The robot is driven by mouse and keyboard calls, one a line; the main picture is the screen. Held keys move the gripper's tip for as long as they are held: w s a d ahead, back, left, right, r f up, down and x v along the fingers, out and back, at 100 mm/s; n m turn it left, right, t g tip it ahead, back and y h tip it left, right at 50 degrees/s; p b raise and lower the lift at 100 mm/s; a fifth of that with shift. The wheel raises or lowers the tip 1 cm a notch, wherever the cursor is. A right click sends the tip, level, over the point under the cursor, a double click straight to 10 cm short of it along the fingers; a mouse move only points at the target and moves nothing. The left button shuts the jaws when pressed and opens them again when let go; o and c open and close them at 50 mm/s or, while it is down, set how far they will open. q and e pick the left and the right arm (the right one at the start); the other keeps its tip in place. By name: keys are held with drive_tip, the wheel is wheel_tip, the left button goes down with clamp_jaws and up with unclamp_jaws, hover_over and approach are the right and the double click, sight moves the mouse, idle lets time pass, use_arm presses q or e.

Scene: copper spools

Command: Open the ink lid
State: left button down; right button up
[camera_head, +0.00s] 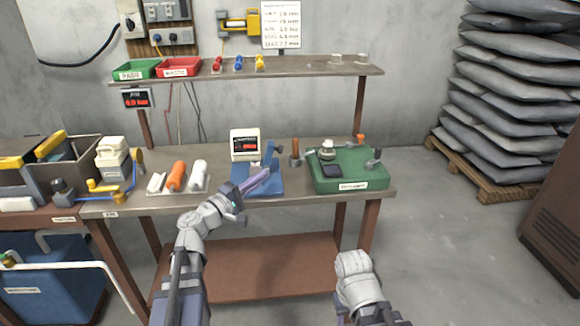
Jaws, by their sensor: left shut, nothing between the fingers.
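A green tray (374,179) with a front label stands on the right end of the workbench. On it are a small dark square pad or box (333,172), perhaps the ink pad with its lid, and a small round jar (327,149) with a pale top behind it. I cannot tell which part is the ink lid or whether it is open. My left gripper (264,176) is shut and empty, above the blue base of the scale-like device, left of the green tray and apart from it. My right arm's white joint shows low at centre right; its gripper is not visible.
The blue device (268,188) with a white display unit (244,143) stands left of the green tray. A wooden-handled tool (295,153) stands between them. Orange and white rolls (177,176) lie further left. A shelf (290,69) with red and green bins spans above.

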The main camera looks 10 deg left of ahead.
use_arm(q)
drive_tip(key=shift+n+t+y, duration=0.3)
drive_tip(key=shift+y, duration=0.1)
drive_tip(key=x, duration=0.5)
drive_tip(key=p+x, duration=0.1)
drive_tip(key=x, duration=0.2)
drive_tip(key=shift+w+a+f, duration=0.15)
drive_tip(key=shift+w+a, duration=0.05)
drive_tip(key=shift+w, duration=0.05)
drive_tip(key=shift+w+d+r+p, duration=0.1)
drive_tip(key=shift+w+d, duration=0.05)
drive_tip(key=shift+d, duration=0.5)
drive_tip(key=shift+w+d+r+p, duration=0.1)
drive_tip(key=shift+w+d, duration=0.1)
drive_tip(key=shift+d, duration=0.45)
drive_tip(key=shift+w+d+r+p, duration=0.1)
drive_tip(key=shift+w+d, duration=0.05)
drive_tip(key=shift+d, duration=0.5)
